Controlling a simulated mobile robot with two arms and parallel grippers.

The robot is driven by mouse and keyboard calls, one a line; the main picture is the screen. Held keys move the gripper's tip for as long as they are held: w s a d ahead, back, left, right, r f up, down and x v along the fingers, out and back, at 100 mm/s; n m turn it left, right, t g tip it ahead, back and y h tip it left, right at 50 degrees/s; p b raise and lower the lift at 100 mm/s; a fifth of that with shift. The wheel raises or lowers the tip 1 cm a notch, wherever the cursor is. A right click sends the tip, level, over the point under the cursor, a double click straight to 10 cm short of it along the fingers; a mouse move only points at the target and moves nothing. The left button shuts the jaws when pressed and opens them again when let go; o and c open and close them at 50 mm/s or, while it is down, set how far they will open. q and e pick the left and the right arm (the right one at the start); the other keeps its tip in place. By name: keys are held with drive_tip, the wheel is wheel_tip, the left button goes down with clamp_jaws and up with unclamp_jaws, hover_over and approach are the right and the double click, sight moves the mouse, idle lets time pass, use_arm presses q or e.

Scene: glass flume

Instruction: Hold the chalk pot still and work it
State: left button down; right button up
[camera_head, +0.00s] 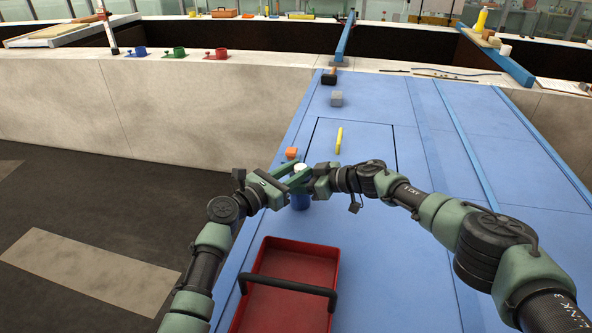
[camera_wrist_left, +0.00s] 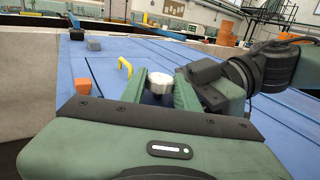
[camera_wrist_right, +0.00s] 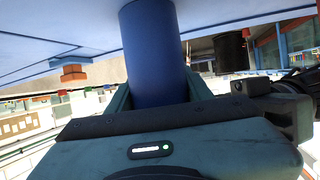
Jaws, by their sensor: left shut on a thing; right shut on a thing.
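The chalk pot (camera_head: 300,201) is an upright blue cylinder with a white cap (camera_head: 300,168), standing on the blue deck. My left gripper (camera_head: 286,179) comes in from the left and is shut on the pot near its top. In the left wrist view the white cap (camera_wrist_left: 159,81) shows between its green fingers. My right gripper (camera_head: 309,183) comes in from the right and is shut on the pot. In the right wrist view the blue body (camera_wrist_right: 154,55) fills the space between its fingers. The fingers hide the pot's upper middle, so exact contact is unclear.
A red tray (camera_head: 334,262) with a black handle lies just in front of the pot. The deck at right is mostly clear.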

use_arm(q)
drive_tip(key=shift+f, duration=0.1)
drive_tip(key=c, duration=1.3)
unclamp_jaws()
drive_tip(key=v, duration=1.2)
drive_tip(key=shift+s, duration=0.1)
